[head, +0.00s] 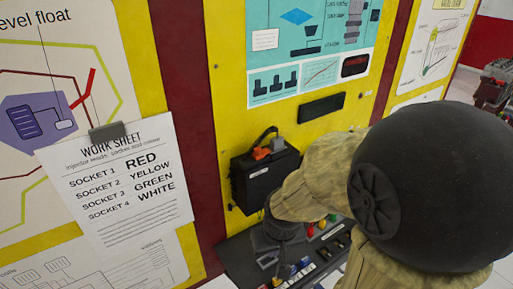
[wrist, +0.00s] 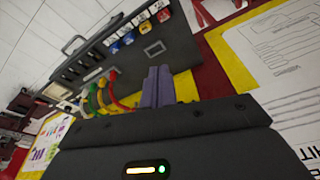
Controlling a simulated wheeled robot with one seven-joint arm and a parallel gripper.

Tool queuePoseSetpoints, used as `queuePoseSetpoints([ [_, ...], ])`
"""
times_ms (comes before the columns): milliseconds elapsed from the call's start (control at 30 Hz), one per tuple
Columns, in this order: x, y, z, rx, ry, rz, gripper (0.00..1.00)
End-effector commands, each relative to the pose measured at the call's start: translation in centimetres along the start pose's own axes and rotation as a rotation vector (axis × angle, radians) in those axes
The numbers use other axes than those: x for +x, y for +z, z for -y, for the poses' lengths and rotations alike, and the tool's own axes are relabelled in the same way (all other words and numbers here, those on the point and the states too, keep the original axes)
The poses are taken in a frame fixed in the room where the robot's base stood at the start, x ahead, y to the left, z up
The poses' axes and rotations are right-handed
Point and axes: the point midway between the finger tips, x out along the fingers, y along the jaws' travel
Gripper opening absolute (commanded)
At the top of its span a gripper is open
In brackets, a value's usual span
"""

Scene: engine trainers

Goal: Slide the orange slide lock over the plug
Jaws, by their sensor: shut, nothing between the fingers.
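The small orange slide lock (head: 261,153) sits on top of a black box (head: 250,187) on the yellow panel in the head view. A grey part that looks like the plug (head: 279,145) is right beside it, with a black cable looping up behind. The gap between lock and plug is too small to judge. My gripper (wrist: 159,72) shows in the wrist view with its two purple-grey fingers together and nothing between them. In the head view my arm covers much of the area right of the box, and the fingertips are not clear. The lock and plug are not seen in the wrist view.
A dark tray (head: 240,258) with small coloured parts lies below the box. The wrist view shows a dark panel (wrist: 185,50) with coloured labels and several coloured leads (wrist: 108,95). A work sheet (head: 120,180) hangs at the left. A black rectangular piece (head: 321,107) is above the box.

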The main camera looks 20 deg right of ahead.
Motion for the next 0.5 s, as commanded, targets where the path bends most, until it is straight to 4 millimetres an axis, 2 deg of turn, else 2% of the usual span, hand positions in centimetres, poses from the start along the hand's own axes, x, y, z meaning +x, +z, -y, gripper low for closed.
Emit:
queuePoseSetpoints([
  [267, 0.0, -0.5, 0.1, -0.011, 0.001, -0.005, 0.00],
  [367, -0.1, -2.0, 0.5, -0.045, 0.005, -0.019, 0.00],
  [500, -1.2, -6.1, 1.6, -0.136, 0.027, -0.056, 0.00],
])
